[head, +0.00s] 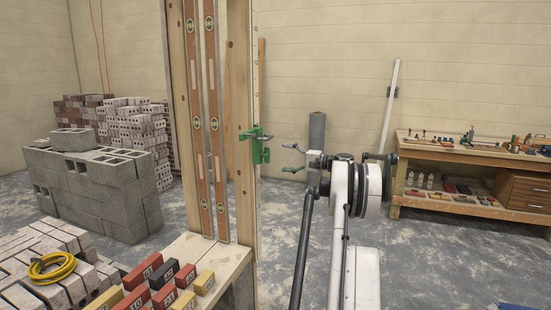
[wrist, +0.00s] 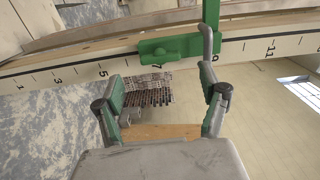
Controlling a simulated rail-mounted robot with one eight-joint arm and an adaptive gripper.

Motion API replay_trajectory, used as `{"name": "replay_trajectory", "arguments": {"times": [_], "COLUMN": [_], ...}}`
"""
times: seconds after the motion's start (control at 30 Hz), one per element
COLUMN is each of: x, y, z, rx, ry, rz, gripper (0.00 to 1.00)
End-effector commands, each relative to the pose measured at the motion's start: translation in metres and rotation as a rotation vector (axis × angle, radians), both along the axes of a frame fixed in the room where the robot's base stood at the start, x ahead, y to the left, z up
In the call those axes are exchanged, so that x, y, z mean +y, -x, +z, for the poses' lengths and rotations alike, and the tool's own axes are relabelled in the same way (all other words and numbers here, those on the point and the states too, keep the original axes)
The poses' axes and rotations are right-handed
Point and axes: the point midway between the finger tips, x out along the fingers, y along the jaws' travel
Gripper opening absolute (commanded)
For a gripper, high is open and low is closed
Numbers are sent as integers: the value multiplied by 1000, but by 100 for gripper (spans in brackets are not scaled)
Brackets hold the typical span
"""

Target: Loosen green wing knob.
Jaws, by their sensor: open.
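A green clamp-like slider (head: 259,146) sits on the upright pole in the head view. In the wrist view, the green wing knob (wrist: 160,50) appears as a rounded raised piece on the slider, in front of the numbered strip. The knob lies beyond the fingertips; I see no contact.
The numbered strip (wrist: 75,75) runs across the wrist view. Two brown levels (head: 207,125) stand left of the pole. Numbered coloured blocks (head: 160,278) rest on a bench at its foot. A workbench (head: 450,152) is at the right. The floor behind my arm looks clear.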

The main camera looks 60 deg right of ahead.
Motion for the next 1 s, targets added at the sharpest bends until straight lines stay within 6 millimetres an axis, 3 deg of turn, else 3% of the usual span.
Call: {"name": "replay_trajectory", "arguments": {"times": [0.1, 0.3, 1.0], "x": [-4, -7, -7], "y": [16, 28, 28], "z": [0, 0, 0], "rx": [0, 0, 0], "ry": [0, 0, 0], "rz": [-2, 0, 0], "gripper": [75, 75, 75]}}
